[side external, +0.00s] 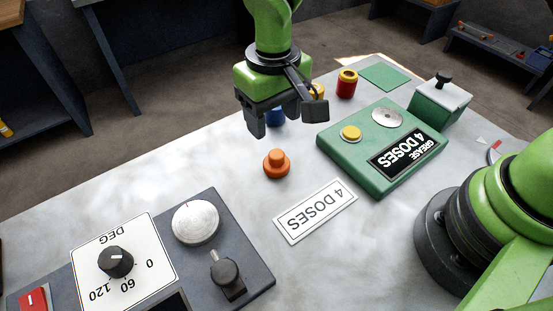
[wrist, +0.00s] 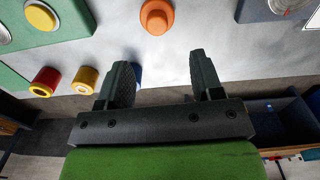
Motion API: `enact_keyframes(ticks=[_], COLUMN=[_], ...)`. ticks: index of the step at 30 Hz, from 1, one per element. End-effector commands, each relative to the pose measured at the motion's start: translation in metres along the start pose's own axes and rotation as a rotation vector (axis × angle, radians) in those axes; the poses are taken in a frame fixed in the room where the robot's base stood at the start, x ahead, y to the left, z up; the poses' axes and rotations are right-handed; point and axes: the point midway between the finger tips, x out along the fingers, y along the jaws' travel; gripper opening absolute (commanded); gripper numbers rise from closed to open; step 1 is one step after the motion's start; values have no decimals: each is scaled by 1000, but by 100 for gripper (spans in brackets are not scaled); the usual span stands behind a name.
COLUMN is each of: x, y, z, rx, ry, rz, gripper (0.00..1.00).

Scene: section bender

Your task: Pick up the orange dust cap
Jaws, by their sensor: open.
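The orange dust cap (side external: 276,163) stands upright on the pale table, left of the green grease box and above the "4 DOSES" card in the side view. In the wrist view the orange dust cap (wrist: 157,15) shows at the top, beyond the fingertips and a little left of the line midway between them. My gripper (side external: 281,117) is open and empty, above the table and behind the cap in the side view. In the wrist view my gripper (wrist: 162,75) shows its two dark fingers spread apart, touching nothing.
The green grease box (side external: 352,175) with a yellow button stands right of the cap. Red (side external: 347,84), yellow and blue cylinders stand behind, the blue one partly hidden by my gripper. A grey control panel (side external: 245,265) with a dial lies at front left.

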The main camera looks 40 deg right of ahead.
Motion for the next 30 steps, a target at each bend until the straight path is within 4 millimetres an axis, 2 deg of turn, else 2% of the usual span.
enact_keyframes(ticks=[6,11,19,23,29,30], x=[33,45,84,94,94,94], y=[1,1,4,4,4,4], z=[1,1,2,2,2,2], rx=[1,2,3,2,2,2], ry=[-6,-3,-5,-3,-2,-2], rz=[2,0,0,-2,-3,-3], gripper=[60,60,60,60,60,56])
